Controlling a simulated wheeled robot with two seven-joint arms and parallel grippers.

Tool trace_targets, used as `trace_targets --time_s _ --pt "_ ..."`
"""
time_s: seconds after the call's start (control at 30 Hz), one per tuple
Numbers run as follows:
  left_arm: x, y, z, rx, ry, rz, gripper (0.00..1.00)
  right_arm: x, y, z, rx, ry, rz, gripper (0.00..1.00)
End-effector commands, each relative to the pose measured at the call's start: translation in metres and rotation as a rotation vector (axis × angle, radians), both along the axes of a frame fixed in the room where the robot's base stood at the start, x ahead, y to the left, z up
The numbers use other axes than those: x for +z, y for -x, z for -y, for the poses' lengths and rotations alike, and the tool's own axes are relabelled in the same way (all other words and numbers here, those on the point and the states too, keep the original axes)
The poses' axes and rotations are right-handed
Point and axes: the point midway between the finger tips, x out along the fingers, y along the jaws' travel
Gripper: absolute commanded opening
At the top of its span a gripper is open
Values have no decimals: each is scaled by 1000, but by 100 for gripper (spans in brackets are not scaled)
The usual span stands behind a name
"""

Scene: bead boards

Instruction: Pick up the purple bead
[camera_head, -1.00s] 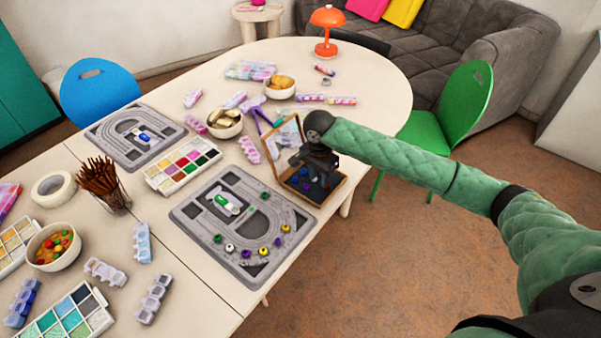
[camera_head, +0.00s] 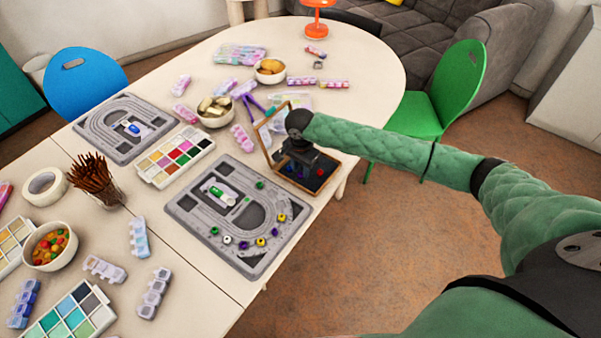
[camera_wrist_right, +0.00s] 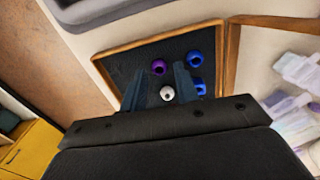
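A purple bead (camera_wrist_right: 158,67) lies on the dark lining of a shallow wooden box (camera_wrist_right: 122,54) in the right wrist view. Two blue beads (camera_wrist_right: 194,59) and a white bead (camera_wrist_right: 167,93) lie near it. My right gripper (camera_wrist_right: 158,79) is open and empty above the box, its fingers to the left and right below the purple bead in that view. My left gripper is not in view.
A grey bead board (camera_head: 180,206) with several loose beads, some purple (camera_head: 282,217), lies left of the box. The box's raised lid (camera_head: 263,140) stands at its left. A green chair (camera_head: 455,85) stands right of the table. Bowls and a paint tray (camera_head: 150,176) take up more room.

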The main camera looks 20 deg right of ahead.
Motion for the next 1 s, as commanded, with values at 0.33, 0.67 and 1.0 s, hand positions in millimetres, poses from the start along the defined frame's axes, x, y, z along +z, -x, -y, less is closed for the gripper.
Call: trace_targets --time_s 0.33,0.67,1.0 --pt "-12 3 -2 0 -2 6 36 -15 1 0 1 0 0 31" --pt "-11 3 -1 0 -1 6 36 -15 1 0 1 0 0 0" --pt "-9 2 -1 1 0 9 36 -13 1 0 2 -1 -1 0"
